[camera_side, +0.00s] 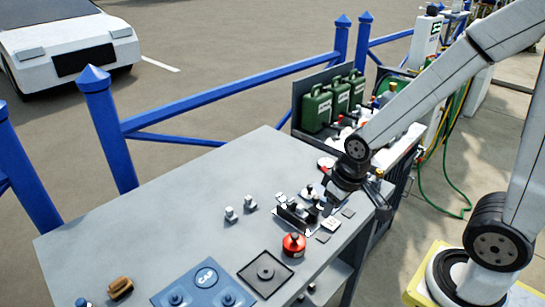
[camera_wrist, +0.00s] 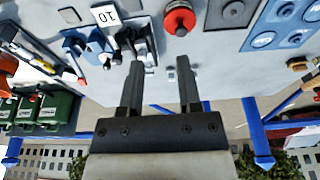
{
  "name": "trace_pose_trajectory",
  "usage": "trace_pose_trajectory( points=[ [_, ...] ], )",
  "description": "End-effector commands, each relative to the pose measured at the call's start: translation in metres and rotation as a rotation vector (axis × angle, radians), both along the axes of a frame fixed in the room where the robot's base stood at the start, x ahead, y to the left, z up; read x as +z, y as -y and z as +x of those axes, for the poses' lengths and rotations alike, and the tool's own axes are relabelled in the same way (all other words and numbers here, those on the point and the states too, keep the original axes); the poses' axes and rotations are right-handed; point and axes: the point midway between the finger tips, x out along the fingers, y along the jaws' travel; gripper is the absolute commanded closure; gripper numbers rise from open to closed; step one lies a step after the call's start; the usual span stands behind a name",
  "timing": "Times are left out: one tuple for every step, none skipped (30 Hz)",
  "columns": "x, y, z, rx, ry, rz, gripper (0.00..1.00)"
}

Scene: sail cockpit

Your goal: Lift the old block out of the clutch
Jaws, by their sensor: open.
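The clutch (camera_side: 297,212), a dark body with pale metal parts, sits on the grey bench near its right end. In the wrist view it looks like the dark and silver fitting (camera_wrist: 141,42) just beyond my left finger. I cannot make out the old block separately; it is too small or hidden. My gripper (camera_side: 330,196) is beside and above the clutch in the side view. In the wrist view my gripper (camera_wrist: 160,68) has two black fingers apart with nothing between them. Whether a finger touches the clutch I cannot tell.
A red round knob (camera_side: 295,245), a dark square plate (camera_side: 265,283), a blue tray (camera_side: 170,299) and a brown block (camera_side: 120,288) are on the bench (camera_side: 150,220). Small metal fittings (camera_side: 231,214) stand left of the clutch. Green cans (camera_side: 317,108) stand behind. The bench's left half is mostly clear.

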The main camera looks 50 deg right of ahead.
Motion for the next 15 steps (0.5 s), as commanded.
trace_pose_trajectory(
  points=[
    [0.0000, 0.0000, 0.0001, 0.000, 0.000, 0.000, 0.56],
    [0.0000, 0.0000, 0.0001, 0.000, 0.000, 0.000, 0.47],
    [0.0000, 0.0000, 0.0001, 0.000, 0.000, 0.000, 0.44],
    [0.0000, 0.0001, 0.0001, 0.000, 0.000, 0.000, 0.44],
    [0.0000, 0.0001, 0.0001, 0.000, 0.000, 0.000, 0.44],
    [0.0000, 0.0001, 0.0001, 0.001, 0.000, 0.000, 0.44],
    [0.0000, 0.0001, 0.0001, 0.001, 0.000, 0.000, 0.44],
    [0.0000, 0.0001, 0.0001, 0.001, 0.000, 0.000, 0.44],
    [0.0000, 0.0001, 0.0001, 0.001, 0.000, 0.000, 0.44],
    [0.0000, 0.0001, 0.0001, 0.001, 0.000, 0.000, 0.44],
    [0.0000, 0.0001, 0.0002, 0.000, 0.000, 0.000, 0.44],
    [0.0000, 0.0001, 0.0005, -0.003, 0.000, 0.001, 0.44],
    [0.0000, 0.0002, 0.0009, -0.007, -0.001, 0.002, 0.44],
    [-0.0001, 0.0004, 0.0015, -0.013, -0.002, 0.003, 0.44],
    [-0.0002, 0.0007, 0.0026, -0.024, -0.004, 0.005, 0.44]
  ],
)
